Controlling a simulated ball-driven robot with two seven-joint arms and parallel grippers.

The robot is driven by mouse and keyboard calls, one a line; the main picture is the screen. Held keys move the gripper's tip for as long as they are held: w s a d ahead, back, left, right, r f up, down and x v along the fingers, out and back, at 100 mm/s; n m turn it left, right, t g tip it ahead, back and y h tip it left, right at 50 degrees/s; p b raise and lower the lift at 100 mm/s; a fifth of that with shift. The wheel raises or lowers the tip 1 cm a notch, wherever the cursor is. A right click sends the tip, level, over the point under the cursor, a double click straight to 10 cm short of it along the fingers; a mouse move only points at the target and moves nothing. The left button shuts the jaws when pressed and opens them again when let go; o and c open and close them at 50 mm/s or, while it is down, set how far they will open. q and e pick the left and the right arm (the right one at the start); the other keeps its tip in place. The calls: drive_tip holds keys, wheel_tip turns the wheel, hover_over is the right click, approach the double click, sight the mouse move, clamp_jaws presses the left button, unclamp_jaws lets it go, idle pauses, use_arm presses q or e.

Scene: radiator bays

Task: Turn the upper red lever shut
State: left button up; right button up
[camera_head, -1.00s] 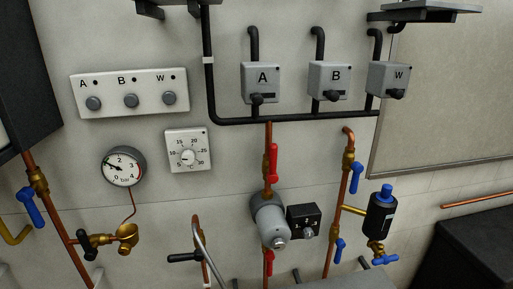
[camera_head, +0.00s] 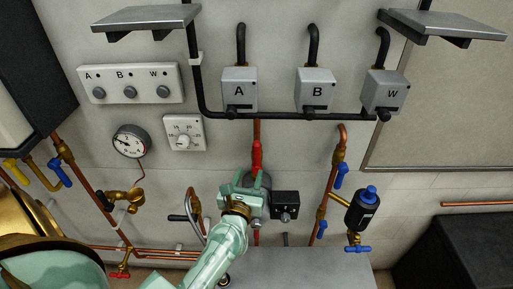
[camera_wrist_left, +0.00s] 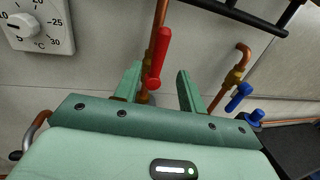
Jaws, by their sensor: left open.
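The upper red lever (camera_head: 257,156) points up along the vertical copper pipe (camera_head: 257,128) below box A. It also shows in the left wrist view (camera_wrist_left: 158,58), lying nearly along the pipe. My left gripper (camera_head: 247,180) is open just below and in front of the lever in the head view. In the left wrist view, its green fingers (camera_wrist_left: 158,70) stand apart with the lever between them in the picture, closer to the left finger. I see no clear contact. The grey pump and the lower red lever below are mostly hidden by my gripper. My right gripper is out of view.
A black box (camera_head: 285,205) sits right of my gripper. Further right are a copper pipe with a blue lever (camera_head: 341,175) and a black cylinder (camera_head: 362,209). A dial (camera_head: 184,132) and gauge (camera_head: 131,141) are on the left. A grey surface (camera_head: 310,268) lies below.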

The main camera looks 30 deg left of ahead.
sight(256, 154)
use_arm(q)
drive_tip(key=x, duration=1)
drive_tip(key=shift+w+a+f, duration=0.1)
drive_tip(key=shift+w, duration=0.2)
clamp_jaws()
